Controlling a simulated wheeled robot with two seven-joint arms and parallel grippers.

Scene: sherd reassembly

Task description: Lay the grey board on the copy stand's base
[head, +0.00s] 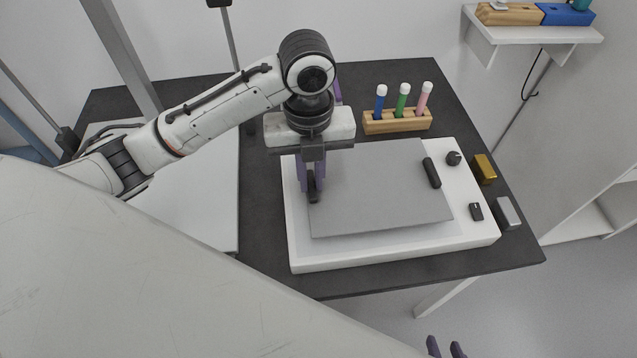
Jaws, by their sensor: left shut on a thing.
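The grey board (375,195) is a flat sheet over the white base (400,248) of the copy stand, turned slightly against it. I cannot tell whether it touches the base all over or sits a little above it. A black bar-shaped handle (431,172) is at its right edge. My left gripper (313,195) points down at the board's left side, shut on a dark handle there, mostly hidden by the fingers. The far left part of the board is hidden by my wrist. My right gripper (445,348) shows only its purple fingertips at the bottom edge, apart and empty.
A wooden rack (397,122) with three capped tubes stands behind the base. A black knob (453,158) and a small switch (476,211) are on the base's right side. A gold block (484,169) and a grey block (507,213) lie right of it on the dark table (270,272).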

